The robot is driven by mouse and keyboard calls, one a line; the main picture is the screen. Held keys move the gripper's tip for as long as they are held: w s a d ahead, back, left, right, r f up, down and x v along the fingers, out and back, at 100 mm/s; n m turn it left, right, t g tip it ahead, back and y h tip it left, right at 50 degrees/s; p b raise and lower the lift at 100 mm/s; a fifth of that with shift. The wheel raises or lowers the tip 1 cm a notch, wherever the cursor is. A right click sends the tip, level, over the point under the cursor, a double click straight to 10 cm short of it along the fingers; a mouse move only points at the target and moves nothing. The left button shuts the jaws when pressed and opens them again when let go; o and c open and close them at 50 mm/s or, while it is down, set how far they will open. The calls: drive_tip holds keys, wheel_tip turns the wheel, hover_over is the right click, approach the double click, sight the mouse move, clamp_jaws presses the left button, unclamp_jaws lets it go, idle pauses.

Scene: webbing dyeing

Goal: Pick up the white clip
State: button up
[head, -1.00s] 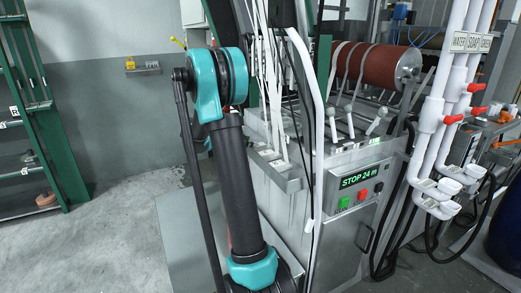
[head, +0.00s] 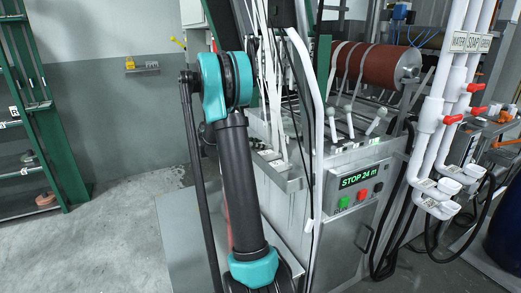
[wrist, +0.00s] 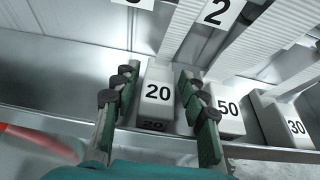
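My gripper (wrist: 158,82) is open in the wrist view, its two dark green fingers apart. A pale block marked 20 (wrist: 155,108) stands in the gap between them, on a metal ledge. A block marked 50 (wrist: 227,113) is just right of the right finger, and a block marked 30 (wrist: 285,120) is farther right. I cannot tell whether any of these is the white clip; no clip is clearly recognisable. In the head view my arm is in front of the machine, and my gripper cannot be made out there.
White ribbed strips run above the blocks, with a tag marked 2 (wrist: 220,11). The metal ledge (wrist: 60,118) is bare at left. In the head view, the machine has a control panel (head: 361,193) and levers; white pipes (head: 441,110) stand at right. Open floor (head: 110,245) is at left.

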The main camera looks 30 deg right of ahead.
drive_tip(key=c, duration=0.8)
drive_tip(key=shift+c, duration=0.2)
